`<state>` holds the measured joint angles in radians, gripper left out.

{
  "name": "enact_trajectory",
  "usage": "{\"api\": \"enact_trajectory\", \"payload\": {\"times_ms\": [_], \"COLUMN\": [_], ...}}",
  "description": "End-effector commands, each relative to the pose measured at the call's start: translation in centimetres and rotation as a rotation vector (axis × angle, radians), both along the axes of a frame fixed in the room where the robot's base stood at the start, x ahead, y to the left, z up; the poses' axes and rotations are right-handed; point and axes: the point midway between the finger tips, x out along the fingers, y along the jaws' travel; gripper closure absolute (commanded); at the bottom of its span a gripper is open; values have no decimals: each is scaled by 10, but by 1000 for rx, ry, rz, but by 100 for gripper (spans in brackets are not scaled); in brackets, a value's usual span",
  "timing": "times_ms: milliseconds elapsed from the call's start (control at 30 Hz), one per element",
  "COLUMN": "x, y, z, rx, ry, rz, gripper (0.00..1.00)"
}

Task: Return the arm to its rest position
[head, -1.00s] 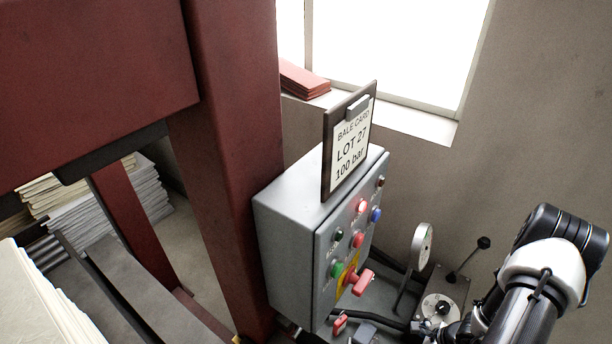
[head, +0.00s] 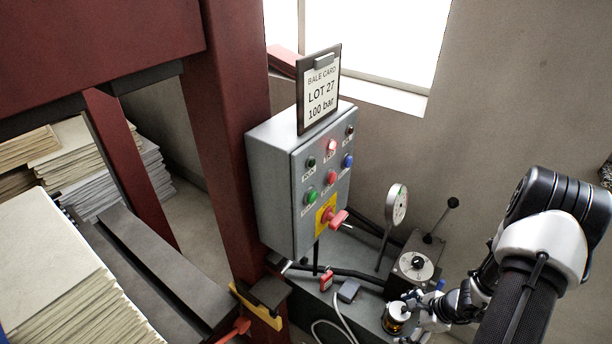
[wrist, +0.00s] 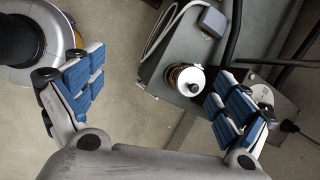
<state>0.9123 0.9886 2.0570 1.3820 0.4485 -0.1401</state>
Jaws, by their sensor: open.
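My arm (head: 540,240) is at the right of the head view, with its elbow raised and its wrist low. My gripper (wrist: 155,95) is open and empty in the wrist view, with blue-padded fingers spread to left and right. In the head view its end lies at the bottom, beside a small jar with a pale top (head: 397,318). In the wrist view the jar (wrist: 187,80) shows a white lid with a black knob, close to the right finger. I cannot tell whether they touch.
A grey control box (head: 275,190) carries buttons, a red handle and a bale card (head: 320,95). A dial gauge (head: 396,205) and a lever unit (head: 413,265) stand near my arm on a grey bench (head: 345,272). A red press frame (head: 235,130) and stacked sheets (head: 60,265) are left.

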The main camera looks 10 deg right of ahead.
Motion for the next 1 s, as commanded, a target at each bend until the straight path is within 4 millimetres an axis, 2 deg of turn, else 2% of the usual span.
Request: {"api": "enact_trajectory", "payload": {"times_ms": [167,233,367,467,567,700,833,1000], "x": [36,50,68,69,61,35,2,-47], "y": [20,36,77,113,148,192,222,243], "z": [54,82,139,179,214,253,279,300], "rx": [-64,-95,-167,-223,-285,-384,-491,-659], "ry": [-85,-127,-203,-251,-289,-326,-345,-346], "rz": [206,318,567,761,951,1208,1433,1692], "gripper": [6,6,6,6,6,6,6,6]}}
